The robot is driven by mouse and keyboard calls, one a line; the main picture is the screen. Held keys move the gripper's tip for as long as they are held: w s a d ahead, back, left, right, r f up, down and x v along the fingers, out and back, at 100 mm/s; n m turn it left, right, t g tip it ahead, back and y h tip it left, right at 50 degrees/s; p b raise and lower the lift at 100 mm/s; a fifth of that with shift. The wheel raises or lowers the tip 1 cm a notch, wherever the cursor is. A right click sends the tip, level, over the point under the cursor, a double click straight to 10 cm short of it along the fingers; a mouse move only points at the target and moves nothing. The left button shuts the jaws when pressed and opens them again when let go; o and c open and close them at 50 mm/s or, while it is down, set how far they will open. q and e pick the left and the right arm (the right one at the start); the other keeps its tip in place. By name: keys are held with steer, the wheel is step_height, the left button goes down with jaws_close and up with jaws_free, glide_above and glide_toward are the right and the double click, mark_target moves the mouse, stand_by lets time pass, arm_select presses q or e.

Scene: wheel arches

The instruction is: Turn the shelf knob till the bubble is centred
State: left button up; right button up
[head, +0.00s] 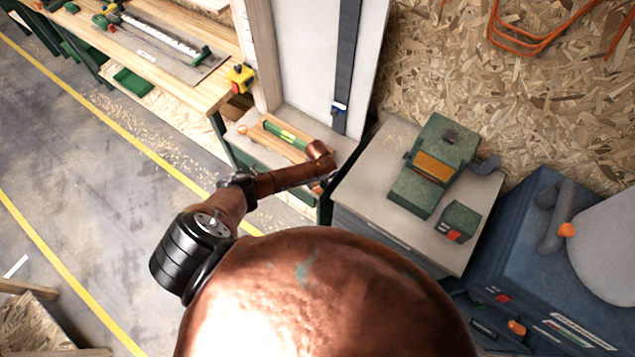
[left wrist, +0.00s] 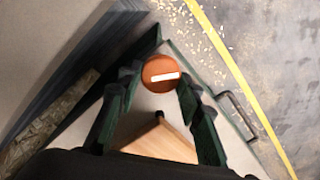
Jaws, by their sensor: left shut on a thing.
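The shelf (head: 258,133) is a light wooden board low against the wall in the head view. A green spirit level (head: 286,134) lies on it; its vial shows bright yellow-green, too small to tell where the bubble is. The round orange-brown knob (left wrist: 158,73), with a white stripe lying nearly level, shows in the left wrist view. My left gripper (left wrist: 160,80) is shut on the knob, one dark green finger on each side. In the head view, my left gripper (head: 325,180) is at the shelf's right end, largely hidden by my arm. My right gripper is out of view.
A workbench (head: 200,85) with a yellow-and-red switch box (head: 240,77) stands at the upper left. A grey-topped cabinet (head: 370,180) bearing a green machine (head: 436,160) is close right of my gripper. A blue machine (head: 540,260) stands farther right. Open floor lies left.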

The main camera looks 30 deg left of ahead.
arm_select(q)
steer(key=n+p, duration=0.2)
steer(key=n, duration=0.2)
steer(key=shift+s+n+p, duration=0.15)
steer(key=shift+n+p, duration=0.15)
steer(key=n+p, duration=0.1)
steer(key=n, duration=0.2)
steer(key=shift+a, duration=0.1)
steer(key=shift+n+p, duration=0.3)
steer(key=shift+n, duration=0.3)
steer(key=shift+a, duration=0.1)
steer(key=o, duration=1.2)
steer(key=shift+c, duration=0.2)
